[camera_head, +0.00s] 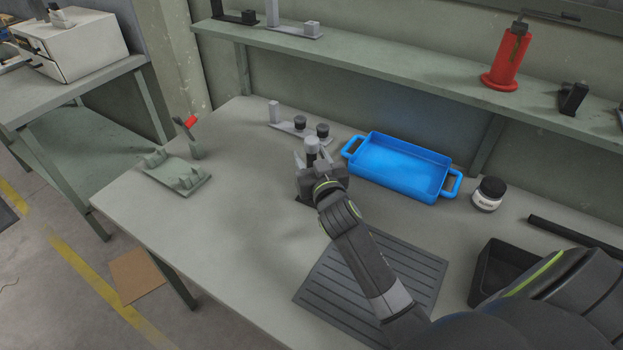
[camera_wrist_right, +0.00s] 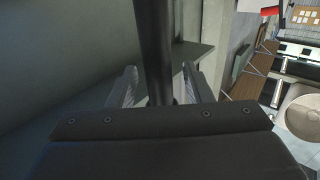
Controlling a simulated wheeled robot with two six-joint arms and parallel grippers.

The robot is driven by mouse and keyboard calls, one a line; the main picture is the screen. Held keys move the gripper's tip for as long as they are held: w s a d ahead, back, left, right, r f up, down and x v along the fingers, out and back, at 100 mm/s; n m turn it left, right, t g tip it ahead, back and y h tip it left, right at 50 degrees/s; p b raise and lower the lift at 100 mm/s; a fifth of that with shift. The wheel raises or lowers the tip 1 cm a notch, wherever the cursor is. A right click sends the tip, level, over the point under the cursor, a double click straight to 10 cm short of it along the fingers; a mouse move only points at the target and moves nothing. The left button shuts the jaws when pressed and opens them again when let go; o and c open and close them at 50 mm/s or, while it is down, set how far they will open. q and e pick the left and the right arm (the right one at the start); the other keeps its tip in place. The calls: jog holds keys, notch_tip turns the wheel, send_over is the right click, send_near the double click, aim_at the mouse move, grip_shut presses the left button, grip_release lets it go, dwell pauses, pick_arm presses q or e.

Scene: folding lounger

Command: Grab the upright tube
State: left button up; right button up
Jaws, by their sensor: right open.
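My right gripper (camera_head: 312,158) is open, with one finger on each side of the tube. In the right wrist view the tube (camera_wrist_right: 155,50) is a dark shaft running between the two ribbed grey fingers (camera_wrist_right: 160,88). My left gripper is not in view.
A blue tray (camera_head: 368,187) lies just right of the gripper. A grey fixture (camera_head: 178,180) stands left, a jar (camera_head: 488,194) right, a grooved black mat (camera_head: 415,260) in front. The bench's left front is clear.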

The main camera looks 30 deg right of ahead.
grip_shut()
jog(key=shift+r, duration=0.1)
dwell(0.3)
